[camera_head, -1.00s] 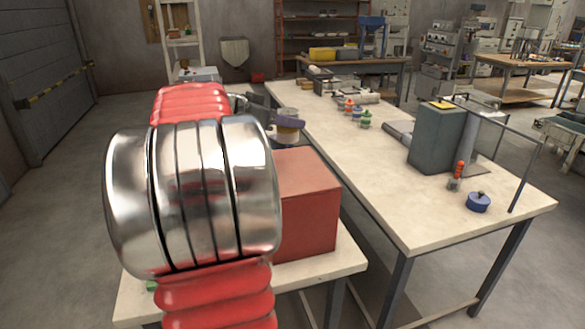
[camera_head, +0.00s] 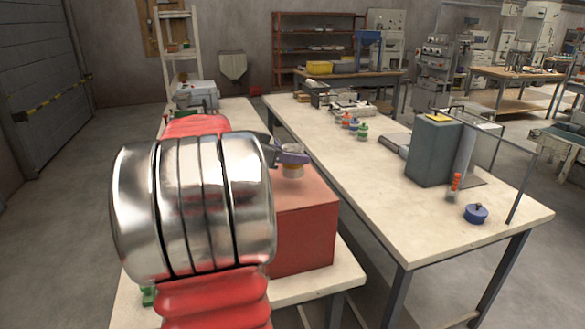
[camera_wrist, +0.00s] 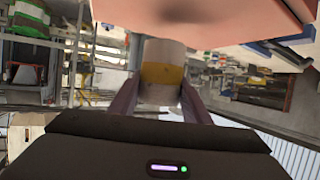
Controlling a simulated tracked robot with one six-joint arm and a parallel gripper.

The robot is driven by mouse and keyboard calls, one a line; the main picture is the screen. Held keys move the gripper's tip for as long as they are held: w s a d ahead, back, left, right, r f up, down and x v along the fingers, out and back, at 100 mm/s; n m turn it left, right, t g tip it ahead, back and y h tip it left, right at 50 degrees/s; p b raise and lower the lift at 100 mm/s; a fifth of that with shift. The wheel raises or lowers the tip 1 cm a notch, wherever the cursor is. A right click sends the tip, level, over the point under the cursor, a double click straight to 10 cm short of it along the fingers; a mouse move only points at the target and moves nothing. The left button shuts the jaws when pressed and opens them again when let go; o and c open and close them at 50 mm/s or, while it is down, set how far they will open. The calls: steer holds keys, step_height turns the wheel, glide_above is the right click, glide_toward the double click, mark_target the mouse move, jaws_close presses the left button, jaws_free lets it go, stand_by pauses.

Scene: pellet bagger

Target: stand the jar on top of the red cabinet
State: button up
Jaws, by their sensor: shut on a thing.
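The jar (camera_head: 292,169) is small and pale with a yellowish band. My gripper (camera_head: 289,154) is shut on it and holds it upright over the top of the red cabinet (camera_head: 305,235) in the head view. The wrist view shows the jar (camera_wrist: 163,73) between the two fingers of my gripper (camera_wrist: 160,98), with its base toward the pinkish cabinet top (camera_wrist: 235,18). I cannot tell whether the base touches that top. My red and metal arm hides the cabinet's left part.
The cabinet stands on a pale table (camera_head: 345,272). A long bench (camera_head: 440,225) to the right holds a grey-green box (camera_head: 430,152), a blue lidded pot (camera_head: 476,213) and several small bottles. A white shelf rack (camera_head: 180,60) stands behind.

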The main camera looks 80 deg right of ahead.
mark_target(285, 167)
steer(key=shift+f, duration=0.1)
steer(key=shift+f, duration=1.8)
steer(key=shift+f, duration=0.1)
steer(key=o, duration=1.3)
steer(key=shift+o, duration=0.2)
steer(key=shift+w+a+r, duration=0.3)
steer(key=shift+a, duration=0.05)
steer(key=v, duration=1.1)
steer(key=shift+s, duration=0.1)
